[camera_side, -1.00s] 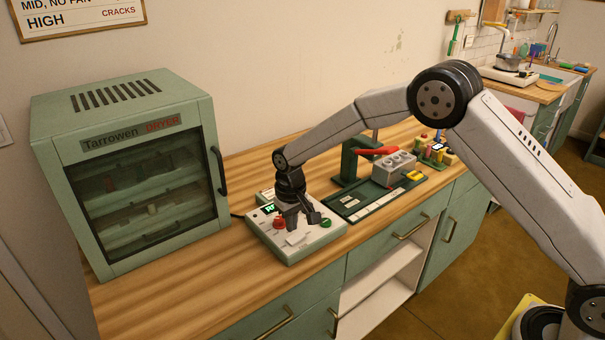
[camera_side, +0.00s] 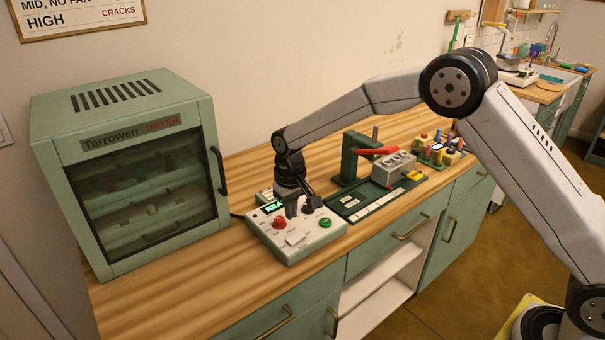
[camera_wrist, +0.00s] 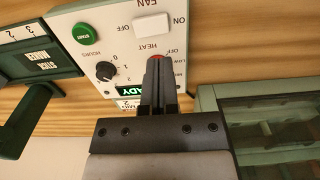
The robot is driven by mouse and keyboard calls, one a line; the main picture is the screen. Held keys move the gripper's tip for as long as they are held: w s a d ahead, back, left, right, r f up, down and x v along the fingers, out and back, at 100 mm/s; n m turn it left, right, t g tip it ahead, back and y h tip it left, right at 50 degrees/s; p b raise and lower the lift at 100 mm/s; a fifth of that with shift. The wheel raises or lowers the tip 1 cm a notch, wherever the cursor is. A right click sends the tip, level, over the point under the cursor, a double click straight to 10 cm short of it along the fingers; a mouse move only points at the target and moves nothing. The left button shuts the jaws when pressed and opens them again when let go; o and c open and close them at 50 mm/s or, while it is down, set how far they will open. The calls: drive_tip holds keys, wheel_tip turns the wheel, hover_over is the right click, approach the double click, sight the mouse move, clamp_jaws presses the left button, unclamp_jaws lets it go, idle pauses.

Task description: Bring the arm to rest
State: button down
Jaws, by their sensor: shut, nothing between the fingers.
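My gripper (camera_side: 291,209) is above the back part of the pale control panel (camera_side: 290,252) on the wooden worktop, pointing down. In the wrist view its dark fingers (camera_wrist: 158,72) are together with nothing held. They overlap the red heat knob (camera_wrist: 158,57), only a sliver of which shows there; in the side view the red knob (camera_side: 279,222) is just in front of the fingers. The black hours knob (camera_wrist: 106,71) and green start button (camera_wrist: 86,33) are beside the fingers. A green lit display (camera_wrist: 131,91) is partly hidden by my gripper.
The green dryer (camera_side: 130,170) with its door shut stands left of the panel. A dark green tray (camera_side: 385,203) and stand, with a red lever (camera_side: 376,151) and a grey block (camera_side: 394,168), are to the right. The worktop's front left is clear.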

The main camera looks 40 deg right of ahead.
drive_tip(key=shift+s+d+r, duration=0.1)
drive_tip(key=s+d+r+t, duration=0.1)
drive_tip(key=s+d, duration=0.3)
drive_tip(key=s, duration=0.8)
drive_tip(key=s+d+r+t, duration=0.1)
drive_tip(key=s+d, duration=0.4)
drive_tip(key=s, duration=0.8)
drive_tip(key=shift+r+t, duration=0.3)
drive_tip(key=shift+r, duration=0.25)
